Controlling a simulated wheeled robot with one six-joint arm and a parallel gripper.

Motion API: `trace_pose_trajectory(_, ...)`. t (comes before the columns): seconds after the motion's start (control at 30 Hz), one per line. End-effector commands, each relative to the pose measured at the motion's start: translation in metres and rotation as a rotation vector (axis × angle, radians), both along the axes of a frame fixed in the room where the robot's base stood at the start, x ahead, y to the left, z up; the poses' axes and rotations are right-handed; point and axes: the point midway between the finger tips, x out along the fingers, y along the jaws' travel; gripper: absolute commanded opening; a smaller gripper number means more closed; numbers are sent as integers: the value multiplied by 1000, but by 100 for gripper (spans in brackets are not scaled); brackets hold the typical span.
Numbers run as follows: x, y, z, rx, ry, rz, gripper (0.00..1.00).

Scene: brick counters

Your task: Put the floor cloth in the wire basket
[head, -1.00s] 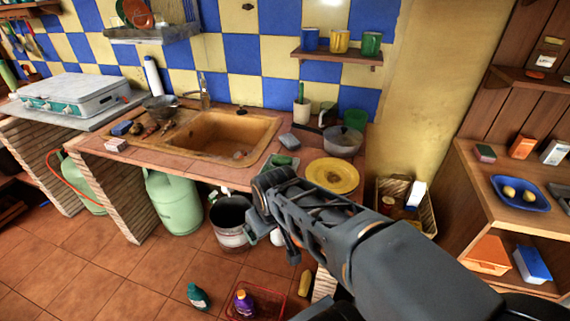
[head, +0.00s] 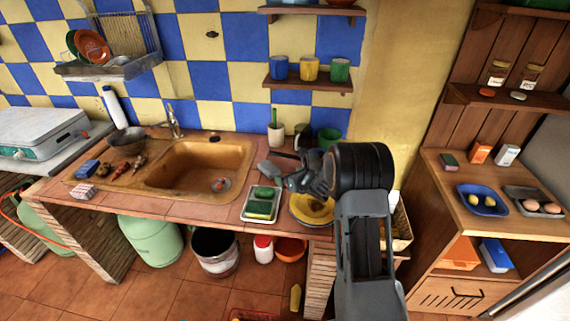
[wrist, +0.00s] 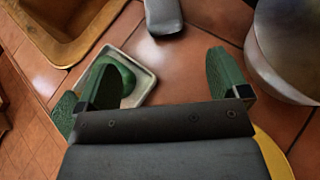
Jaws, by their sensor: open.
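A grey, flat, soft-edged item, which may be the floor cloth, lies on the tiled counter right of the sink (head: 268,171). It also shows at the top of the wrist view (wrist: 164,15). My gripper (head: 300,181) is over the counter, just right of this item and above the yellow plate. In the wrist view my gripper (wrist: 165,78) is open, with nothing between its green fingers. The grey item is beyond the fingertips. A tan basket (head: 402,232), likely the wire basket, stands right of the counter, mostly hidden behind my arm.
A pale tray (head: 249,216) holding a green item is left of my gripper; the left finger overlaps it in the wrist view. A metal pot (wrist: 295,50) is close to the right finger. The yellow plate (head: 310,212) is below. A mug shelf (head: 305,84) hangs above.

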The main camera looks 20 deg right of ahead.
Motion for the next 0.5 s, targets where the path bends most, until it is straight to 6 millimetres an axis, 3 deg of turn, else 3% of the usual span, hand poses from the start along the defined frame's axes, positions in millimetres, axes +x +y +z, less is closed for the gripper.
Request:
trace_pose_trajectory(0.17,10,8,-8,-48,-36,63,94)
trace_pose_trajectory(0.5,59,29,-31,-51,-39,66,94)
